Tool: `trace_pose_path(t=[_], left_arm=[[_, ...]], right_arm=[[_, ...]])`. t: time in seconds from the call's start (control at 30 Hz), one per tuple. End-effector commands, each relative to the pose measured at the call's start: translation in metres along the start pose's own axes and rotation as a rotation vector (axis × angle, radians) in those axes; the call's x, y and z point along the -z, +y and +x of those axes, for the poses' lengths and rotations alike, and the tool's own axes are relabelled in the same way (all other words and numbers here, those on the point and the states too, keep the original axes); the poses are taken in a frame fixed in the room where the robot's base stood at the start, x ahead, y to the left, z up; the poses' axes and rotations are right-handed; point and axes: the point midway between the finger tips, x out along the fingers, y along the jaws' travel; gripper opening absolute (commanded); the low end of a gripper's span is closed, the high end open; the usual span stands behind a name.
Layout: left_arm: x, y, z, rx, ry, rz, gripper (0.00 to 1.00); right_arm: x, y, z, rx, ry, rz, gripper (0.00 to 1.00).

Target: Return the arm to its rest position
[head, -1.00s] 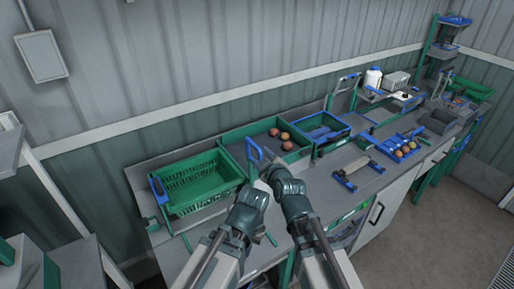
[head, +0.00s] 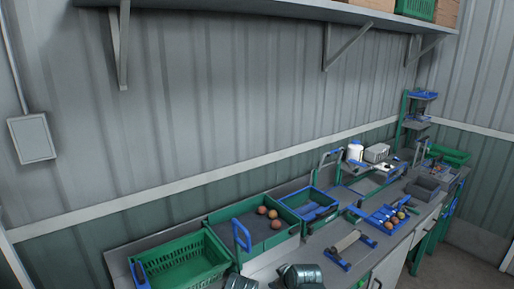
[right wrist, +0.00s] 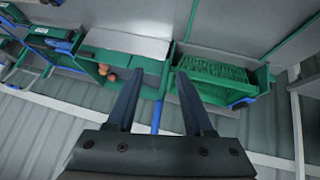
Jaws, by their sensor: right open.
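My right gripper (right wrist: 159,82) shows in the right wrist view with its two dark fingers spread apart and nothing held between them. Beyond the fingers lie the bench, the green slatted crate (right wrist: 263,80) on the right and the green-sided tray (right wrist: 150,68) with tomatoes on the left. In the head view only rounded dark parts of my arms show at the bottom edge, near the front of the bench. My left gripper cannot be seen in either current view.
The empty green crate (head: 210,240) and the tomato tray (head: 290,243) stand along the wall. A blue upright handle (head: 241,235) rises between them. A roller stand (head: 346,241) and a blue tray (head: 373,222) of tomatoes lie to the right. A shelf (head: 280,8) runs overhead.

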Motion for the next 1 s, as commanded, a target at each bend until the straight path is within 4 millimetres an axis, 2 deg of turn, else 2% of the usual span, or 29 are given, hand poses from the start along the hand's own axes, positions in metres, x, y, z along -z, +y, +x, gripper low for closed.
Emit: trace_pose_path(t=[0.03,0.2,0.5,0.6,0.77,1.0], left_arm=[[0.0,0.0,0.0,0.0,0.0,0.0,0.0],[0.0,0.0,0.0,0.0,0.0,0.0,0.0],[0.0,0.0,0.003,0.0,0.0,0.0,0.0],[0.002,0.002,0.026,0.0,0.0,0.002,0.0],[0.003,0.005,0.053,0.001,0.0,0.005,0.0],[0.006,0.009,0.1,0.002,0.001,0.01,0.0]], right_arm=[[-0.023,0.005,-0.002,0.013,-0.085,0.08,0.52],[-0.082,0.012,-0.016,0.024,-0.323,0.303,0.52],[-0.157,0.015,-0.051,-0.031,-0.651,0.612,0.52],[-0.163,-0.009,-0.031,-0.014,-0.657,0.551,0.52],[-0.173,-0.04,-0.012,0.0,-0.682,0.476,0.52],[-0.194,-0.095,0.019,0.019,-0.725,0.344,0.52]])
